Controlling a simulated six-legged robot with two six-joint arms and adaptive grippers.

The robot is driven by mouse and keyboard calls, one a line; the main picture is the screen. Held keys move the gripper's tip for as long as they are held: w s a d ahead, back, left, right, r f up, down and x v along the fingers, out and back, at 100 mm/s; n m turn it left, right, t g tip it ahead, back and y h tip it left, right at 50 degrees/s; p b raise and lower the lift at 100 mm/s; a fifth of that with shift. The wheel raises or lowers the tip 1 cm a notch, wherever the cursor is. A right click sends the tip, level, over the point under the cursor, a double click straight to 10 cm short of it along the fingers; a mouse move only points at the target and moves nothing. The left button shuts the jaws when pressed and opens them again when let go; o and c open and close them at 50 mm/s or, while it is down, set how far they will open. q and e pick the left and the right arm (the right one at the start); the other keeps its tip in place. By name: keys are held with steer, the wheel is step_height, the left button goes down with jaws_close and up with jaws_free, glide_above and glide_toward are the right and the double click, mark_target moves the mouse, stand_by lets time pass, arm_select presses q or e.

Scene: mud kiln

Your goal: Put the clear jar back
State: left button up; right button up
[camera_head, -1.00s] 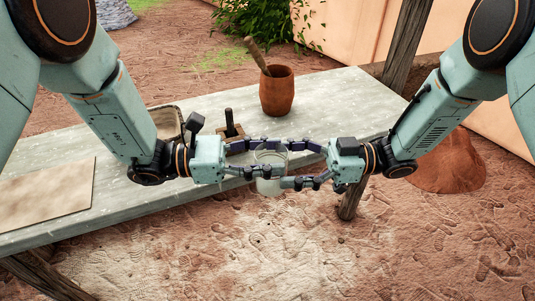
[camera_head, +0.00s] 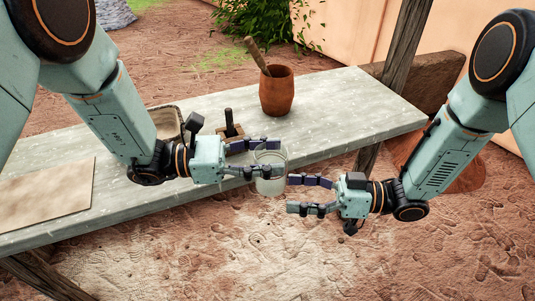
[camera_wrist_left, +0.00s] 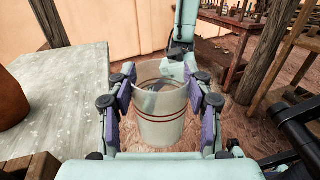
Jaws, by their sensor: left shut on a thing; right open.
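The clear jar (camera_head: 270,181) is a see-through cylinder held upright just off the table's front edge. My left gripper (camera_head: 265,156) is shut on it, with its fingers on both sides of the jar. In the left wrist view the jar (camera_wrist_left: 160,113) shows thin red bands and stands between the finger pads. My right gripper (camera_head: 308,194) is open and empty, a little to the right of the jar and lower, apart from it.
The pale table (camera_head: 345,105) carries a brown clay pot (camera_head: 277,93) with a wooden handle sticking out, a small dark-handled block (camera_head: 229,130), a shallow tray (camera_head: 166,120) partly behind my left arm, and a flat board (camera_head: 45,196). The table's right end is clear.

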steer(key=s+d+f+m+t+h, duration=0.1)
steer(key=s+d+f+m+h, duration=0.1)
steer(key=s+f+m+h, duration=0.45)
steer(key=s+d+f+m+t+h, duration=0.2)
steer(key=f+m+h, duration=0.15)
steer(key=f, duration=0.55)
steer(key=s+d+f+m+g+h, duration=0.1)
steer(key=s+d+g+h, duration=0.2)
steer(key=s+d, duration=0.2)
steer(key=s+d+f+m+g+h, duration=0.2)
steer(key=s+d+h, duration=0.2)
steer(key=s, duration=0.7)
steer(key=shift+s+d+f+g+h, duration=0.3)
steer(key=shift+d+g, duration=0.1)
steer(key=shift+d, duration=0.55)
steer(key=shift+d, duration=0.1)
